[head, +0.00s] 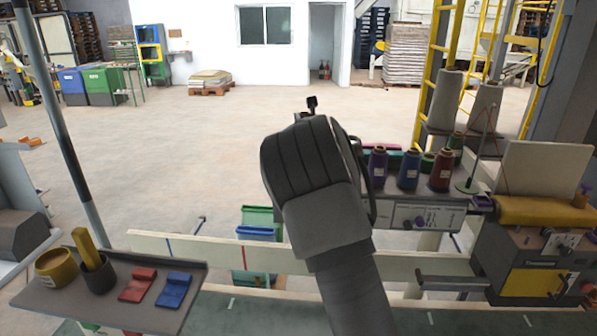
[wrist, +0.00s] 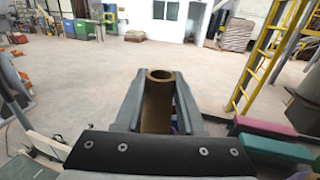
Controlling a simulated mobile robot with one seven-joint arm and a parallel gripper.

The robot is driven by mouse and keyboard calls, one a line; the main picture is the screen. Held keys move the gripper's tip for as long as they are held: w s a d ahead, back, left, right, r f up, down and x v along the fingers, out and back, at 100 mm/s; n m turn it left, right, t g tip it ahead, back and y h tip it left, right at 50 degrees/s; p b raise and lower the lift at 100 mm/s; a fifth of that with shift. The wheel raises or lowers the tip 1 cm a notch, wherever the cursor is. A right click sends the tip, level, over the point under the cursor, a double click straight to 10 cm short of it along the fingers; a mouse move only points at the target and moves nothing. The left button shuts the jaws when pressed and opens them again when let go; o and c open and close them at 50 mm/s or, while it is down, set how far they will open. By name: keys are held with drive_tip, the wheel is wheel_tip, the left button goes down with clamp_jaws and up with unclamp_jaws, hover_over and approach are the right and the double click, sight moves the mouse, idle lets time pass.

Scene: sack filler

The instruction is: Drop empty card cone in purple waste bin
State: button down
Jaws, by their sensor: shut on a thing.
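In the wrist view my gripper (wrist: 158,88) is shut on a brown card cone (wrist: 157,108), one finger on each side of it. The cone's open round end points away from the camera, and I see into its hollow top. In the head view my arm hides the cone and most of the gripper. I cannot make out a purple waste bin in either view; a small purple patch shows low behind the cone in the wrist view, too small to tell.
Green (head: 258,214) and blue (head: 257,233) bins stand low behind the pale rail (head: 200,248). Thread spools (head: 408,170) stand on a bench at right, beside a yellow-rollered machine (head: 540,212). A tray (head: 110,300) with cups and blocks is at left. The floor beyond is open.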

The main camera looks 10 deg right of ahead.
drive_tip(key=shift+c, duration=2.2)
unclamp_jaws()
drive_tip(key=shift+s, duration=0.1)
drive_tip(key=s+b, duration=0.5)
drive_tip(key=s, duration=1.2)
drive_tip(key=shift+b, duration=0.35)
drive_tip(key=shift+s, duration=0.1)
